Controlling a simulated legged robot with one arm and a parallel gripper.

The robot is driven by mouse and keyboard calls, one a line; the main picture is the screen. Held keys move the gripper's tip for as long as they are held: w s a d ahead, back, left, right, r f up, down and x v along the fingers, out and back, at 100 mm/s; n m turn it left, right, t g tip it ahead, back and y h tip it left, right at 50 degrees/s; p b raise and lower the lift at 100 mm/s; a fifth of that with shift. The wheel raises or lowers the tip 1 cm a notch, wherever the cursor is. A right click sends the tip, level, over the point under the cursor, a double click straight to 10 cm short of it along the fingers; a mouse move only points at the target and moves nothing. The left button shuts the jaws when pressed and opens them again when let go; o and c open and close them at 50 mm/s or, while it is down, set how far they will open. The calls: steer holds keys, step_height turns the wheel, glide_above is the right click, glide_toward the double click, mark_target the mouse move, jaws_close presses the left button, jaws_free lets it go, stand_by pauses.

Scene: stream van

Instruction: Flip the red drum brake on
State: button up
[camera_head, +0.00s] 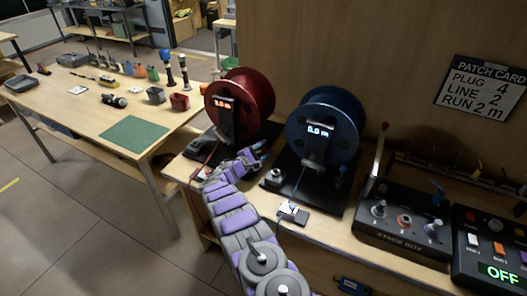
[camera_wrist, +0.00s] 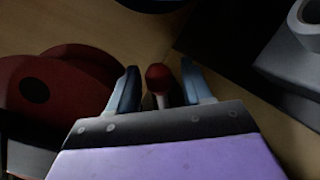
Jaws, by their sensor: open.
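The red drum (camera_head: 250,93) stands upright on a dark base on the bench, with a lit readout on its front. It also shows at the left of the wrist view (camera_wrist: 70,68). My gripper (camera_head: 252,156) is low at the right front of the red drum. In the wrist view my gripper (camera_wrist: 158,84) is open, with one finger on each side of a small red knob (camera_wrist: 157,74) on a pale stem. I take the knob for the brake lever's end. Whether the fingers touch it I cannot tell. My arm hides part of the drum's base in the head view.
A blue drum (camera_head: 326,122) stands close to the right on its own dark base. A stage box (camera_head: 400,232) and a control box reading OFF (camera_head: 492,250) are further right. A table with a green mat (camera_head: 134,133) and tools is at left.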

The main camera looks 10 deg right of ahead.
jaws_close()
stand_by(0.3)
